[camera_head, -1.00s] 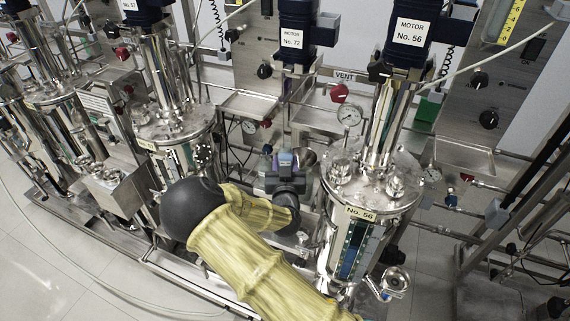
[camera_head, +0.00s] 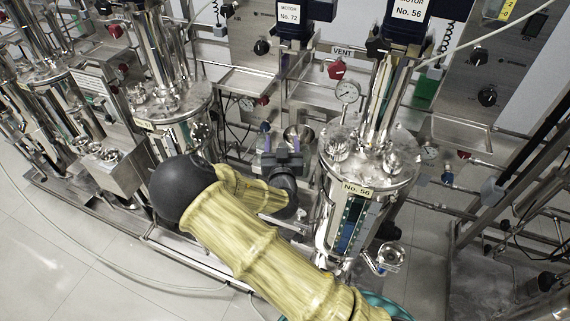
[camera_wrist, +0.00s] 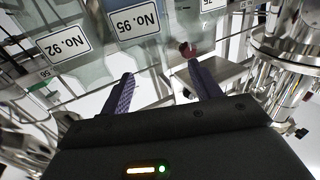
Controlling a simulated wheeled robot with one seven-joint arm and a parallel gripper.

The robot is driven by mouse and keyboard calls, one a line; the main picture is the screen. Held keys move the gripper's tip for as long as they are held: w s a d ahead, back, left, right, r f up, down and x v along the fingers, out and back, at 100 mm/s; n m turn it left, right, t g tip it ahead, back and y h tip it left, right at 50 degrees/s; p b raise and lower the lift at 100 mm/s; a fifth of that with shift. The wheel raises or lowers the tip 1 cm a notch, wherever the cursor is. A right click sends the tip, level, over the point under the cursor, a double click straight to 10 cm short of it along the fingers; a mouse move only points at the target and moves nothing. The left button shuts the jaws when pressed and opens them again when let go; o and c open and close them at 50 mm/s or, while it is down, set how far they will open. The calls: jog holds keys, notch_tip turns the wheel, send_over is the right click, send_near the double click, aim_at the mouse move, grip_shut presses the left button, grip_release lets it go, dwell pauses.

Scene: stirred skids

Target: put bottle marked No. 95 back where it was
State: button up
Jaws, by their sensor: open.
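The label No. 95 (camera_wrist: 138,21) shows upside down at the top of the wrist view, on a pale grey-green, glassy surface cut off by the frame edge. I cannot make out the whole shape of this bottle. My gripper (camera_wrist: 160,68) is open, with two purple fingers spread and nothing between them. The No. 95 surface lies just beyond the fingertips, a little toward the left one. In the head view my gripper (camera_head: 281,133) is left of the vessel No. 56 (camera_head: 357,189), and no bottle can be made out there.
A steel tray (camera_head: 246,83) is behind. Pipes surround the area.

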jog(key=s, duration=0.9)
jog(key=shift+s+d+b, duration=0.35)
jog(key=shift+d+b, duration=0.05)
jog(key=shift+b, duration=0.05)
jog(key=shift+w, duration=0.2)
dwell(0.7)
dwell(0.7)
